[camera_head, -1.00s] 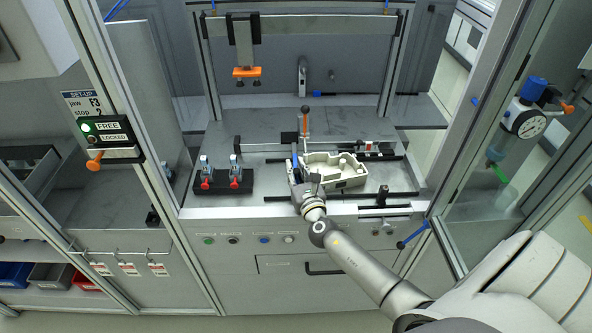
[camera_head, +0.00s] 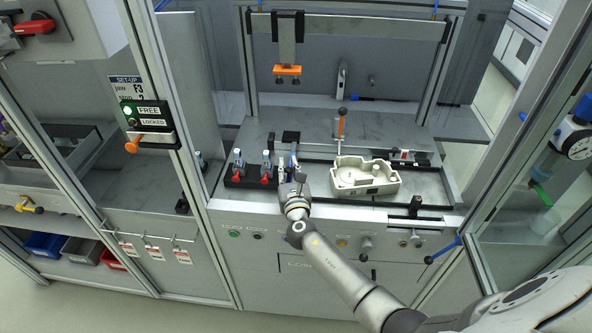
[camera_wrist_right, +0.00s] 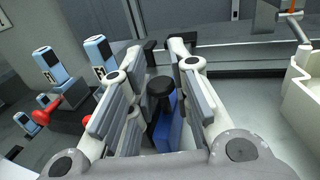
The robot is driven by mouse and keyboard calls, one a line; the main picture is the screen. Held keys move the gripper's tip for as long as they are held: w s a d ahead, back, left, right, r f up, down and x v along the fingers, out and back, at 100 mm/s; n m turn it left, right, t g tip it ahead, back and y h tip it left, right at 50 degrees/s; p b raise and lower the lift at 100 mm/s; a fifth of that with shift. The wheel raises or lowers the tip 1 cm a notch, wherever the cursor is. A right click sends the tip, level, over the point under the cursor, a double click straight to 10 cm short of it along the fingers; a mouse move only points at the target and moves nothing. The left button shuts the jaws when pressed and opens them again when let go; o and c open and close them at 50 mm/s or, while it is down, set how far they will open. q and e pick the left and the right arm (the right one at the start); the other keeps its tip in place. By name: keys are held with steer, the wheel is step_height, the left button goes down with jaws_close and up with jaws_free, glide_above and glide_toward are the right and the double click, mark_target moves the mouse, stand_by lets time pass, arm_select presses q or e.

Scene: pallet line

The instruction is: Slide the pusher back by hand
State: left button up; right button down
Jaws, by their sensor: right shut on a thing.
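The pusher shows in the right wrist view as a blue block (camera_wrist_right: 163,132) with a round black knob (camera_wrist_right: 160,87) on top. My right gripper (camera_wrist_right: 156,60) has its fingers on both sides of the knob and is shut on the pusher. In the head view my right gripper (camera_head: 291,180) is at the front of the work table, left of the beige housing (camera_head: 365,180) with a clear gap between them. A bit of the blue pusher (camera_head: 281,164) shows there; the gripper hides most of it. My left gripper is out of view.
Two blue-and-white clamps with red tips, the nearer one (camera_head: 267,166), stand on a black base close left of my gripper. An orange-handled lever (camera_head: 341,125) stands behind the housing. An orange-ended press head (camera_head: 287,70) hangs above. The green FREE lamp (camera_head: 127,109) is lit.

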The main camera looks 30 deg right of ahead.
steer(key=shift+a, duration=0.2)
steer(key=c, duration=1.3)
jaws_free()
steer(key=shift+w+a, duration=0.2)
steer(key=shift+s+d, duration=0.15)
steer(key=shift+s, duration=0.05)
steer(key=v, duration=1.1)
steer(key=shift+s, duration=0.4)
